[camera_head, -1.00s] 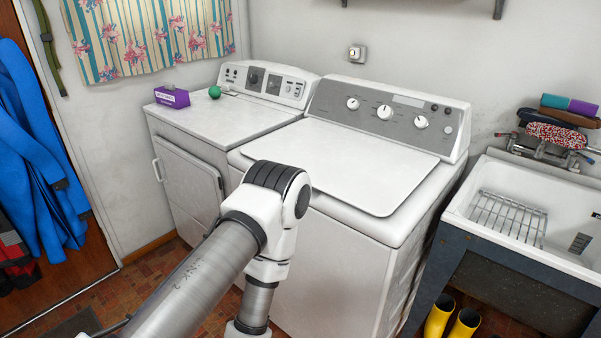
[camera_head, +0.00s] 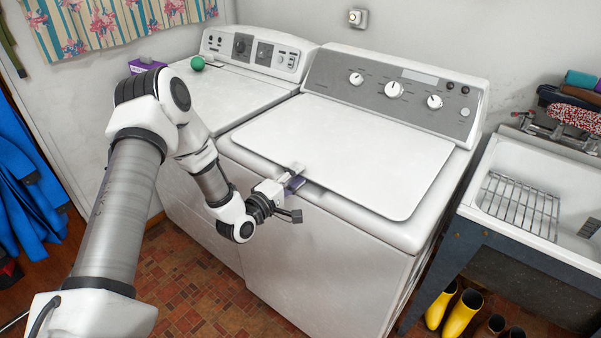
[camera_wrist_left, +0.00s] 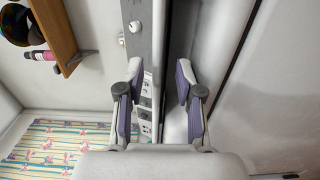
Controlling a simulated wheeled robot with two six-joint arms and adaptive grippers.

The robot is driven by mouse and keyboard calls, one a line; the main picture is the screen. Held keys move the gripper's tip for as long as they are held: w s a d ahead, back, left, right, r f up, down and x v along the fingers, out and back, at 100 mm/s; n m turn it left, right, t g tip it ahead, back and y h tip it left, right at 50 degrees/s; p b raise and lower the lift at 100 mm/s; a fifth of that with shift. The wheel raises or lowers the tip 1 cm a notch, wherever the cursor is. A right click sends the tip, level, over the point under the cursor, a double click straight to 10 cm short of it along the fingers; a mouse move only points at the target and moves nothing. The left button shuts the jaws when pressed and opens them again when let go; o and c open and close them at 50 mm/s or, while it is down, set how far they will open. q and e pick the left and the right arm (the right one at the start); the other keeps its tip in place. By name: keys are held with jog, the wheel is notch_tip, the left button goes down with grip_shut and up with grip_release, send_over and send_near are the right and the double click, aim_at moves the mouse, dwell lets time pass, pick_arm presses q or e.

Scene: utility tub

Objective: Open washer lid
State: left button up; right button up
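The washer (camera_head: 330,250) is the white top-loader on the right, with its lid (camera_head: 350,150) lying down flat or nearly flat. My left gripper (camera_head: 293,178) is at the lid's front edge, left of its middle. In the left wrist view my left gripper (camera_wrist_left: 157,92) has its two purple-padded fingers spread apart. A pale strip, seemingly the lid's edge, shows between or behind them beside a dark band. Whether a finger touches the lid cannot be told. My right gripper is not in view.
The dryer (camera_head: 235,95) stands left of the washer, with a green ball (camera_head: 197,63) and a purple box (camera_head: 147,65) on top. The washer's control panel (camera_head: 395,90) rises behind the lid. A utility sink (camera_head: 540,190) is at right, yellow boots (camera_head: 461,314) below.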

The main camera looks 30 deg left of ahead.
pick_arm(q)
jog(key=shift+w, duration=0.6)
jog(key=shift+w+r, duration=0.1)
jog(key=shift+w, duration=0.05)
jog(key=shift+d+r, duration=0.1)
jog(key=shift+d, duration=0.15)
jog(key=shift+a, duration=0.1)
grip_shut()
